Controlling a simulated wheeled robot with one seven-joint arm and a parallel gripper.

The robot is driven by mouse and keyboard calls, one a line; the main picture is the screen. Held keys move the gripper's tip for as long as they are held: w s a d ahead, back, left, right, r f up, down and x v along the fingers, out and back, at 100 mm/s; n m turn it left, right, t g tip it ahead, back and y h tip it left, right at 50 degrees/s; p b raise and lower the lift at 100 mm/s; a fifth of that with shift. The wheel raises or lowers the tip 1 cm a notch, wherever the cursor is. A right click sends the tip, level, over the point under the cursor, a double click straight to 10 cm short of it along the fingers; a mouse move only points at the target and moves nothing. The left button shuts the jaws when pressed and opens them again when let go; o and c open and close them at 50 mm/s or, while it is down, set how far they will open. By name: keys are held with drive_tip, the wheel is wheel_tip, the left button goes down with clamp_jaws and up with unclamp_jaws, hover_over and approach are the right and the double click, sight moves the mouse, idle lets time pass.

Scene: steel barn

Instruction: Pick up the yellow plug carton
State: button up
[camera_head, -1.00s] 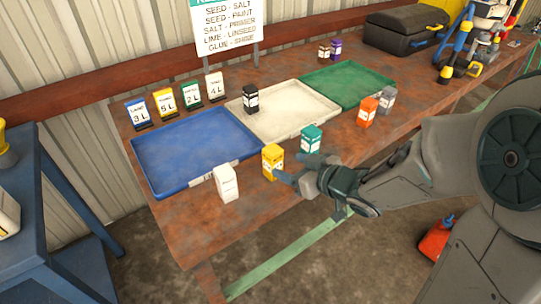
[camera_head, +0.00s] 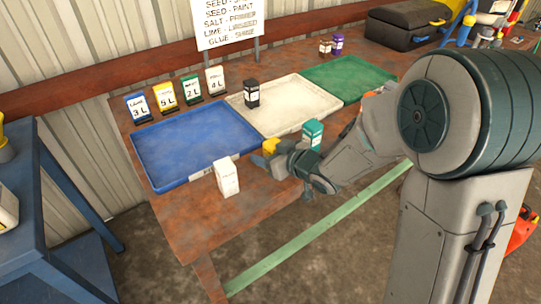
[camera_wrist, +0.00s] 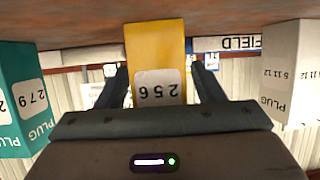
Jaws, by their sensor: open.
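The yellow plug carton (camera_head: 270,147) stands on the rusty workbench near its front edge, in front of the blue tray. My gripper (camera_head: 266,162) is at it from the front right and hides its lower part in the head view. In the wrist view the picture is upside down. There the yellow carton (camera_wrist: 156,65) shows the number 256 and lies between the two dark fingers (camera_wrist: 158,88) of my gripper. The fingers are open, one on each side of it, with a gap visible on both sides.
A white carton (camera_head: 228,177) and a teal carton (camera_head: 312,134) stand to either side. Behind are a blue tray (camera_head: 172,178), a white tray (camera_head: 285,133) with a black carton (camera_head: 251,93), and a green tray (camera_head: 345,66). The bench's front left is bare.

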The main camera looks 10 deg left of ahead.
drive_tip(key=c, duration=1.1)
drive_tip(key=shift+r, duration=0.15)
